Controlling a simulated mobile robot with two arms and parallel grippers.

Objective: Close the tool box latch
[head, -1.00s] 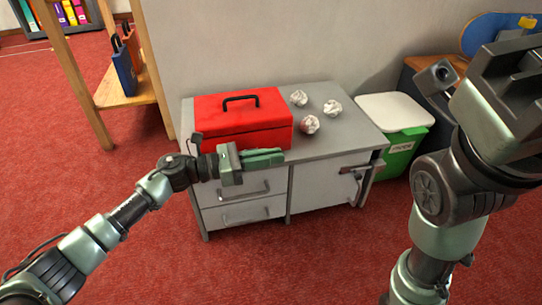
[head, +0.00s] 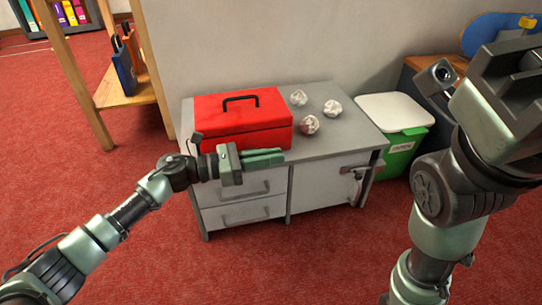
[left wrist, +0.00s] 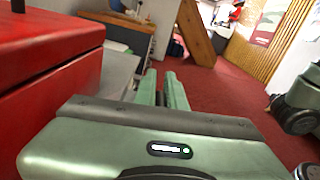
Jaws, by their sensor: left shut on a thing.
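The red tool box (head: 240,122) sits on the grey cabinet top with its lid down and its black handle on top. It also shows at the left of the left wrist view (left wrist: 45,90). My left gripper (head: 264,157) is at the box's front face, fingers pointing right along it, nearly together. In the left wrist view its fingers (left wrist: 162,88) are beside the box. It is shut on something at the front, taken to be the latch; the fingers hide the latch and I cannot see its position. My right gripper (head: 510,95) is large at the right, fingertips not clear.
Several crumpled paper balls (head: 310,124) lie on the cabinet (head: 350,142) right of the box. A green bin with a white lid (head: 396,112) stands beside the cabinet. A wooden shelf (head: 125,95) is at the left. Red floor in front is clear.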

